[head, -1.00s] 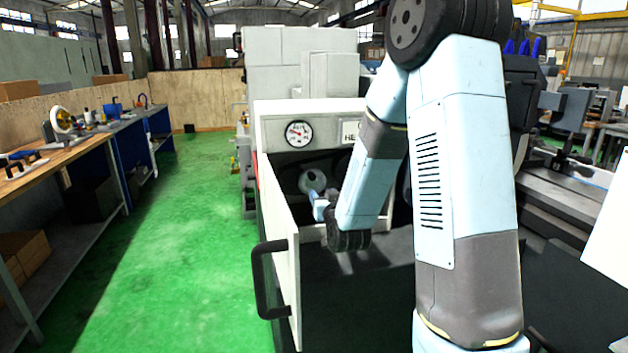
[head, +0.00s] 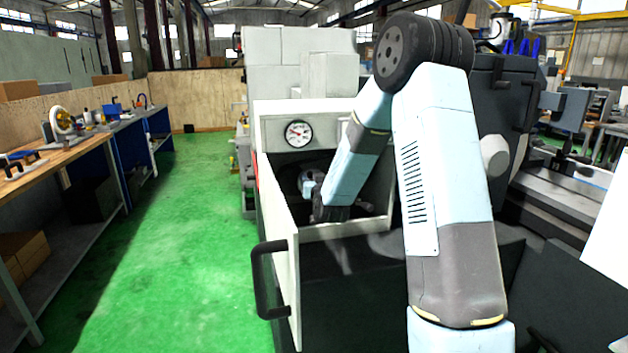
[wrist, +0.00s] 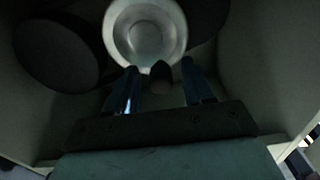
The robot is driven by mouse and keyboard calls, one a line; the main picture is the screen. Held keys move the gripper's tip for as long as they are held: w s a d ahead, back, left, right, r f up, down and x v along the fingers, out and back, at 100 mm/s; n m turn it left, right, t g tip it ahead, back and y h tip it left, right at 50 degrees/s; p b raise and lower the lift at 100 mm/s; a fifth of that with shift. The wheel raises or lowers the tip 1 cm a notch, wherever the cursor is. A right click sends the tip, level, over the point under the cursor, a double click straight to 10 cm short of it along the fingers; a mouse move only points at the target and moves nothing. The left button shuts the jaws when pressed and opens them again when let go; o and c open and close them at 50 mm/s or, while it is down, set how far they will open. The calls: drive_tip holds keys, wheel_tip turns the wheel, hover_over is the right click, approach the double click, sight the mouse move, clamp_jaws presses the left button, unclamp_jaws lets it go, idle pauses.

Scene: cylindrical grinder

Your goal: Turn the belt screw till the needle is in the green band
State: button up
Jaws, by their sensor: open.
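The round gauge (head: 299,133) with a white face is on the panel above the open compartment. Its needle and bands are too small to read surely. In the wrist view, my gripper (wrist: 159,67) is open, its two blue-lit fingers apart. A dark rounded piece (wrist: 161,76), perhaps the belt screw's end, shows between the fingers, apart from both as far as I can see. A pale metal pulley (wrist: 146,35) lies just beyond the fingertips. In the head view my arm reaches down into the compartment, and the screw cannot be made out there.
A dark round wheel (wrist: 58,52) is left of the pulley in the wrist view. Pale compartment walls (wrist: 263,70) stand close on both sides. An open white door (head: 281,245) with a black handle (head: 268,280) is at the left. Green floor is clear beyond it.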

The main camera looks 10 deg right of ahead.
drive_tip(key=shift+w, duration=0.35)
